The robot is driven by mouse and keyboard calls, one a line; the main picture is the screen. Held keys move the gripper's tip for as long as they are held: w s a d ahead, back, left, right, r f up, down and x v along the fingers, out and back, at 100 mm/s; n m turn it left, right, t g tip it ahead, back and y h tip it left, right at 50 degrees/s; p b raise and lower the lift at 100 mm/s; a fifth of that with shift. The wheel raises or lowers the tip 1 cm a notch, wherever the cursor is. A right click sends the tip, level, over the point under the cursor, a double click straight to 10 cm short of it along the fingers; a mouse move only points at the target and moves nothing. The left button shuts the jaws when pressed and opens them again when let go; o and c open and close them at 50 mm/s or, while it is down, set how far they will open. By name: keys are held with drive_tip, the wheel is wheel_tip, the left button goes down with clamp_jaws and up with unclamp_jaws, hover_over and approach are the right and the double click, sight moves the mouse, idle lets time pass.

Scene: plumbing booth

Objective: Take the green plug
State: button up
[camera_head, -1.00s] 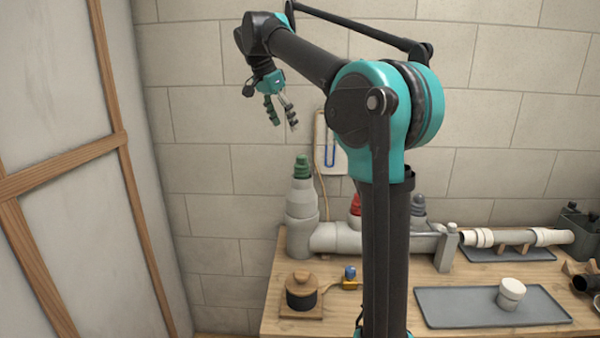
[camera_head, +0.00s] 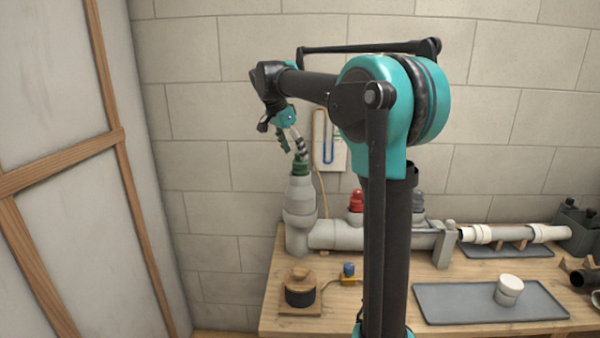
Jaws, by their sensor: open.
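The green plug (camera_head: 300,168) sits in the top of the upright grey pipe (camera_head: 299,195) at the left end of the pipe run. My gripper (camera_head: 292,151) is open, pointing down just above the plug. Its fingertips reach to about the plug's top in the picture. One finger overlaps the plug's upper part, so I cannot tell whether they touch or whether the plug lies between the fingers.
A red plug (camera_head: 356,200) and a grey plug (camera_head: 418,202) stand on the horizontal pipe. A dark pot (camera_head: 300,290), a blue-topped valve (camera_head: 348,271) and a tray (camera_head: 450,305) with a white fitting (camera_head: 509,290) are on the wooden bench.

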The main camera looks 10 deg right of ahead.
sight(298, 160)
drive_tip(key=shift+s+x, duration=0.15)
drive_tip(key=shift+x, duration=1.05)
drive_tip(key=shift+s+x, duration=0.15)
drive_tip(key=shift+x, duration=1)
drive_tip(key=shift+a+f, duration=0.1)
drive_tip(key=shift+a, duration=0.1)
drive_tip(key=shift+c, duration=0.6)
clamp_jaws()
